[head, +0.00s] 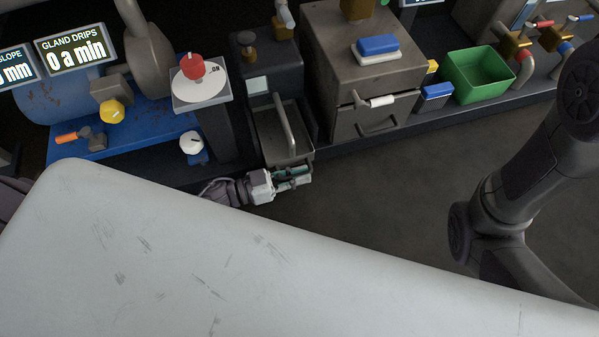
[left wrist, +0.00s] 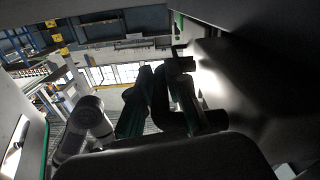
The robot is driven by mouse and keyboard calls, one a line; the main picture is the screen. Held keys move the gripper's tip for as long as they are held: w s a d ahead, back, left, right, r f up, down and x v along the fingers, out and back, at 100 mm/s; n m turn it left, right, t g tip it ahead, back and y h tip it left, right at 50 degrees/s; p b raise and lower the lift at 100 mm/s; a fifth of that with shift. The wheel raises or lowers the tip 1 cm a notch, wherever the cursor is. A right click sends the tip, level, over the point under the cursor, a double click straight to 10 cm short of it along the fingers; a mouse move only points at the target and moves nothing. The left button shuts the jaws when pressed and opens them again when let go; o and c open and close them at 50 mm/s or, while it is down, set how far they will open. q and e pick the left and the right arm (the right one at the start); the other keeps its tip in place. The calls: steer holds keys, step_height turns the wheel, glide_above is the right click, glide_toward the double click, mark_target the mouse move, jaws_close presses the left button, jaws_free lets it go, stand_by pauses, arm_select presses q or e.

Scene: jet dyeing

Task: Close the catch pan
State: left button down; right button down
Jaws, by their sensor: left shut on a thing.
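The catch pan (head: 268,129) is a grey open tray that juts out from the front of a dark housing in the head view. A pale rod (head: 284,125) slants across its opening. My left gripper (head: 296,176) is at the pan's front lower edge, its jaws shut on a part there, apparently the pan's front handle. The grip itself is small and partly hidden by the fingers. In the left wrist view the dark, green-padded fingers (left wrist: 160,103) are close together beside dark surfaces. My right gripper is out of view.
A grey box (head: 345,118) with a drawer-like front stands right of the pan, with a green bin (head: 478,76) farther right. A post with a red knob (head: 193,67) stands left. A large pale surface fills the foreground. Dark floor (head: 380,185) is clear.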

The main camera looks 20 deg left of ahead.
arm_select(q)
steer(key=c, duration=1.2)
jaws_free()
steer(key=shift+s, duration=0.2)
steer(key=shift+o, duration=0.2)
steer(key=v, duration=1.2)
